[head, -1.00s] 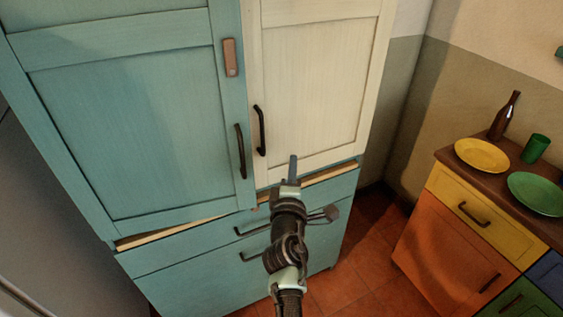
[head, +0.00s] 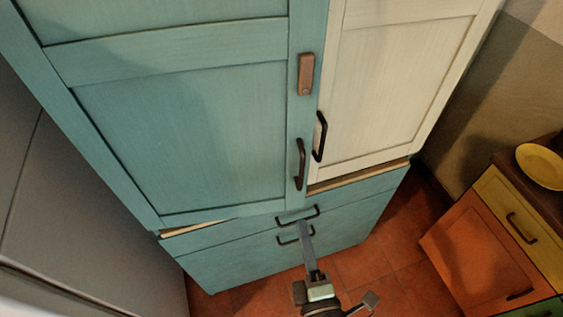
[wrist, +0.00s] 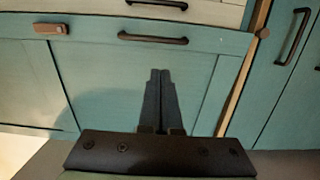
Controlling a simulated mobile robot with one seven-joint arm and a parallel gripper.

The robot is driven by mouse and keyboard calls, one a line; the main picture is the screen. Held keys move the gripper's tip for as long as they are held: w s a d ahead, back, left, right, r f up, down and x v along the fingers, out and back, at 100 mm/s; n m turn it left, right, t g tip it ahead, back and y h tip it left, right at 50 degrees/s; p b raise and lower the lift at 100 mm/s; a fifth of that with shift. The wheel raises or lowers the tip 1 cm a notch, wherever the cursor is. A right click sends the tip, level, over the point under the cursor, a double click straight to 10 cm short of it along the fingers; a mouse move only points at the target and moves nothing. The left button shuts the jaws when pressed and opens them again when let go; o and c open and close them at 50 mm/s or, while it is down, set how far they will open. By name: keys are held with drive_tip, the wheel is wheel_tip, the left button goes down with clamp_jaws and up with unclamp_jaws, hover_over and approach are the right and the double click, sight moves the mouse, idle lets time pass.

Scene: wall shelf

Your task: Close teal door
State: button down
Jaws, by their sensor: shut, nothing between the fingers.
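The teal door (head: 180,130) is the large upper-left door of the cabinet in the head view. It looks slightly ajar, with its lower right corner standing out over the wooden strip below. It has a dark handle (head: 300,165) near its right edge and a brown block (head: 306,74) above that. In the wrist view, turned sideways, the teal door (wrist: 110,80) fills the middle with its handle (wrist: 152,38) above the fingertips. My gripper (wrist: 160,72) is shut and empty, in front of the door. In the head view my gripper (head: 303,225) appears below the door handle, over the drawers.
A closed-looking cream door (head: 400,90) with a dark handle (head: 319,136) adjoins on the right. Teal drawers (head: 250,260) with handles lie below. A grey surface (head: 60,200) stands at left. An orange and yellow cabinet (head: 480,250) with a yellow plate (head: 541,165) is at right, beyond clear floor.

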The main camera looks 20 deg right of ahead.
drive_tip(key=p, duration=0.1)
approach(288, 166)
drive_tip(key=w, duration=0.5)
drive_tip(key=shift+w+d+r, duration=0.1)
drive_tip(key=shift+w+d, duration=0.1)
drive_tip(key=shift+d, duration=0.1)
drive_tip(key=shift+w+d, duration=0.1)
drive_tip(key=shift+w, duration=0.6)
